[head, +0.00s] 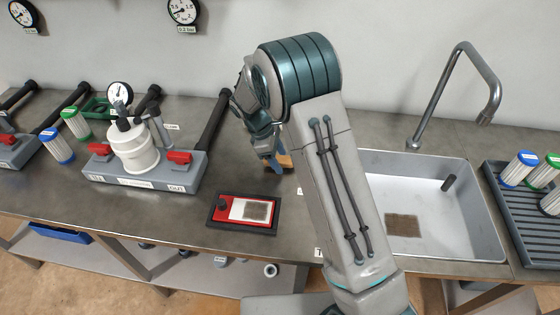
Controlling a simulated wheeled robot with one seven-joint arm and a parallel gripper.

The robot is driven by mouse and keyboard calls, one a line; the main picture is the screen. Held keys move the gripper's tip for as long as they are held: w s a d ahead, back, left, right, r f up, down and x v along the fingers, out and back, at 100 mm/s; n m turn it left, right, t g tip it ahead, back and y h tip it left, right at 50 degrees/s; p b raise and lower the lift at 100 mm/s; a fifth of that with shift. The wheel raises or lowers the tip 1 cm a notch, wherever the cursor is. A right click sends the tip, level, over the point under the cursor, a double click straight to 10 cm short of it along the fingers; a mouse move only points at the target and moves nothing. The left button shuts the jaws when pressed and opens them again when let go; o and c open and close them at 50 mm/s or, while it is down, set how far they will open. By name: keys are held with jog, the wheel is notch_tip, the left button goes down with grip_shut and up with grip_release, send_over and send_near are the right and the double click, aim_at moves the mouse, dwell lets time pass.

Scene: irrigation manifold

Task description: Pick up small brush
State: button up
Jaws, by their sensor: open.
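My gripper (274,164) points down over the counter, left of my raised arm, and its blue-grey fingers are open. A small orange-brown piece (286,160) shows right beside the fingers. It may be part of the small brush, but most of it is hidden behind my gripper and arm. I cannot tell whether the fingers touch it or stand around it. No other clear brush shape shows.
A red tray (223,212) with a mesh card lies in front of my gripper. A filter manifold (140,181) with red valves stands left. A sink (385,163) with a tall tap (437,98) and a filter rack (515,225) are right.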

aim_at(278, 158)
jog(key=c, duration=1.1)
jog(key=shift+r, duration=0.15)
jog(key=shift+r, duration=0.2)
notch_tip(278, 158, up, 4)
jog(key=shift+f, duration=0.1)
jog(key=s+d+r, duration=0.1)
jog(key=d+r, duration=0.1)
jog(key=d, duration=0.1)
jog(key=s+d+r, duration=0.2)
jog(key=d, duration=0.2)
jog(key=s+d+r+b, duration=0.1)
jog(key=d+r, duration=0.1)
jog(key=d, duration=0.2)
jog(key=shift+s+r, duration=0.2)
jog(key=shift+r, duration=0.1)
